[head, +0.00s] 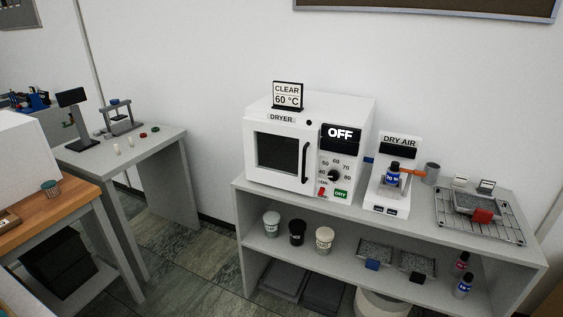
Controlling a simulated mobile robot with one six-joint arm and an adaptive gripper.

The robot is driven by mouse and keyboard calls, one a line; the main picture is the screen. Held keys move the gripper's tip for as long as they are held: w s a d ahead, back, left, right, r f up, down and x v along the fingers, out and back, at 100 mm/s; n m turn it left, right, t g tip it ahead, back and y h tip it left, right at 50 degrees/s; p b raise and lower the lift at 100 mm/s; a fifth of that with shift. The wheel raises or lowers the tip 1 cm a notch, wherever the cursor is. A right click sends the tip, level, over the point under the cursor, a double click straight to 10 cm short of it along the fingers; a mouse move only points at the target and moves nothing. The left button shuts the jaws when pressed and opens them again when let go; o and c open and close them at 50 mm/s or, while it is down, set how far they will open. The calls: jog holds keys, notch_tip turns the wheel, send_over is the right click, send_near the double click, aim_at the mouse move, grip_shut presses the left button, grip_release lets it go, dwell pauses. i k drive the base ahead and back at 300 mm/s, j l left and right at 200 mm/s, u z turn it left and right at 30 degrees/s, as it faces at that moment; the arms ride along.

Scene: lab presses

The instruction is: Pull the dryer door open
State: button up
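The dryer (310,140) is a white box on top of a grey shelf unit, with a "DRYER" label on its front. Its door (280,180) has a dark window and looks shut. A black curved vertical handle (306,162) is on the door's right side. The panel to the right of the door has a display (341,133) reading "OFF", a black dial, a red switch and a green "DRY" button. A sign (288,95) reading "CLEAR 60 °C" stands on the dryer. My gripper is not in view.
A dry air unit (395,175) holding a blue bottle stands right of the dryer. Farther right, a wire rack (480,222) carries a tray. Cups, trays and bottles sit on the lower shelf. A grey table (165,140) and a wooden-topped bench (62,212) stand left. Tiled floor (185,255) is open between.

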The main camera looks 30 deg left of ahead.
aim_at(304, 182)
jog(key=i+j, duration=0.25)
jog(key=i, duration=0.25)
jog(key=i+j+u, duration=0.15)
jog(key=i, duration=0.35)
jog(key=i+j, duration=0.25)
jog(key=i, duration=0.25)
jog(key=j+u, duration=0.05)
